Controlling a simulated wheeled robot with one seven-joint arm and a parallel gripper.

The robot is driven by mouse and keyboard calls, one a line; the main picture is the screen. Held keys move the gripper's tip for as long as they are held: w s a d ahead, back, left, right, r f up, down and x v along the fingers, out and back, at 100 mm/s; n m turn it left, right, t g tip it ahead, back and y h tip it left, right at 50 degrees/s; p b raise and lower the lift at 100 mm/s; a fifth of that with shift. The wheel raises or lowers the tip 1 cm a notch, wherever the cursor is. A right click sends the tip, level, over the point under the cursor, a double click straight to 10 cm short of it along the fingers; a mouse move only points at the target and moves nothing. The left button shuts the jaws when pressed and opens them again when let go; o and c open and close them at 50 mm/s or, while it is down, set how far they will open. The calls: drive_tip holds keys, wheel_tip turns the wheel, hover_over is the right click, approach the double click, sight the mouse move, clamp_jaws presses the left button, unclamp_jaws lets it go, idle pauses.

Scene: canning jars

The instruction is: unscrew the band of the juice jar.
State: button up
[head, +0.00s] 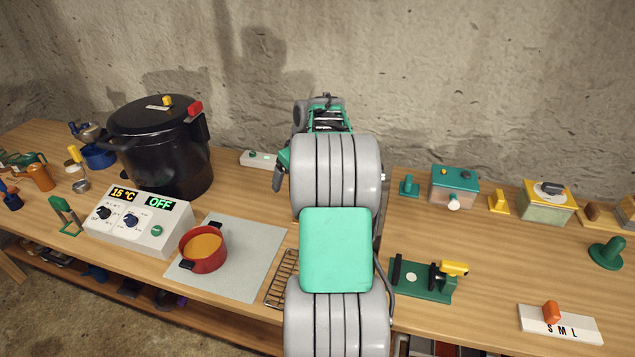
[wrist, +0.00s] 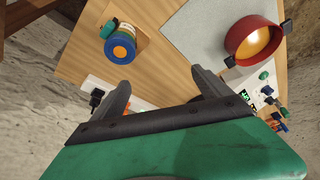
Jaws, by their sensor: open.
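My gripper (wrist: 160,78) is open, with its two dark fingers spread wide and nothing visible between them. Beyond the left finger in the wrist view stands a round object with a blue top (wrist: 120,47), an orange centre and yellow-green sides. It looks like a lidded jar, but I cannot tell whether it is the juice jar. It stands apart from the fingers. In the head view my arm covers the middle of the table, and I cannot make out this object or my fingertips there.
A red pot (head: 204,249) of orange contents sits on a grey mat (head: 243,256). A green fixture (head: 421,281) and a white S-M-L board (head: 560,324) stand right of my arm.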

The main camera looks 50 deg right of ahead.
drive_tip(key=d+f, duration=0.1)
drive_tip(key=d, duration=0.1)
drive_tip(key=s+d+f, duration=0.1)
drive_tip(key=d+f, duration=0.1)
drive_tip(key=d, duration=0.1)
drive_tip(key=s+d+f, duration=0.1)
drive_tip(key=d+f, duration=0.1)
drive_tip(key=d, duration=0.1)
drive_tip(key=shift+s+d, duration=0.2)
drive_tip(key=p+x, duration=0.2)
drive_tip(key=x, duration=0.5)
drive_tip(key=shift+w+f, duration=0.2)
drive_tip(key=shift+a, duration=0.1)
drive_tip(key=shift+c, duration=0.5)
drive_tip(key=c, duration=1.5)
drive_tip(key=shift+f, duration=0.1)
drive_tip(key=shift+c, duration=0.2)
drive_tip(key=shift+n+b, duration=0.35)
drive_tip(key=shift+n, duration=0.05)
drive_tip(key=shift+r+p, duration=0.55)
drive_tip(key=shift+r, duration=0.85)
